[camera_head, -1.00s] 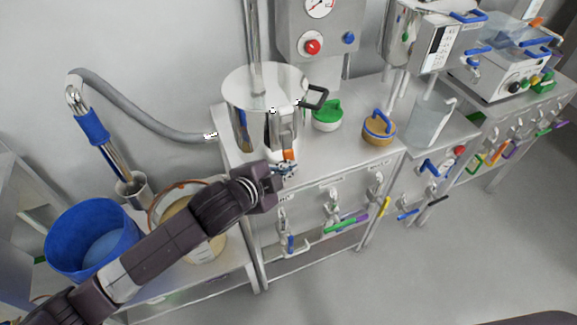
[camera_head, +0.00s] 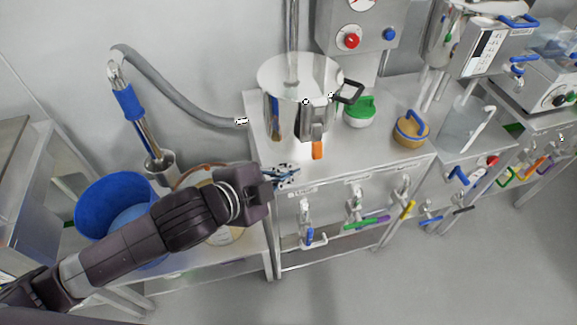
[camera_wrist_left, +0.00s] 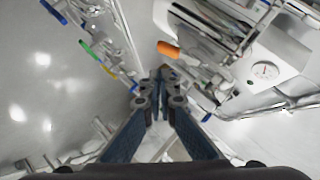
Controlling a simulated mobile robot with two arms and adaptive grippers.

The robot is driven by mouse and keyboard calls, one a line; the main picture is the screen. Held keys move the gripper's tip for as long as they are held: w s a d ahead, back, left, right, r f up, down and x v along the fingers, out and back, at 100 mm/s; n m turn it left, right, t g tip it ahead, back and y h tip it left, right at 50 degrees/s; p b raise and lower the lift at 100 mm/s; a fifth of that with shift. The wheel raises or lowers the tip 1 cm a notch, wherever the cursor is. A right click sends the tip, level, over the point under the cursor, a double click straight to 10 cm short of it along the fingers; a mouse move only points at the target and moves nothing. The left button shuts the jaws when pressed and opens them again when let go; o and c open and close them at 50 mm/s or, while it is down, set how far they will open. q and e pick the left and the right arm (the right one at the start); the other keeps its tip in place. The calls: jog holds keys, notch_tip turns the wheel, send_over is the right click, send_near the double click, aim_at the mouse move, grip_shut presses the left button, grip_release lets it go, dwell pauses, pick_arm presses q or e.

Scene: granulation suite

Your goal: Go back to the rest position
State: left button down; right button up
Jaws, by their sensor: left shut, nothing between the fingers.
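My left gripper (camera_head: 290,172) is shut and empty in the head view, just in front of the edge of the steel bench. In the left wrist view its two fingers (camera_wrist_left: 160,82) meet at the tips with nothing between them. A steel pot (camera_head: 287,95) with a dark handle stands on the bench beyond the gripper. My right gripper is not in view.
A blue bucket (camera_head: 100,203) and a tan-filled round container stand on the lower table at left. The floor at right is clear.

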pick_arm(q)
jog(key=s+a+f+n+g+y, duration=0.6)
jog(key=s+a+f+n+y, duration=0.1)
jog(key=s+a+f+n, duration=1.15)
jog(key=s+f+m+g, duration=0.2)
jog(key=s+f, duration=0.1)
jog(key=f, duration=2.5)
jog(key=s+a+f, duration=0.3)
jog(key=s+f, duration=1.2)
jog(key=s, duration=0.1)
jog(key=shift+s+f+g, duration=0.15)
jog(key=shift+s+g, duration=0.25)
jog(key=shift+a+m, duration=0.1)
jog(key=shift+m, duration=0.15)
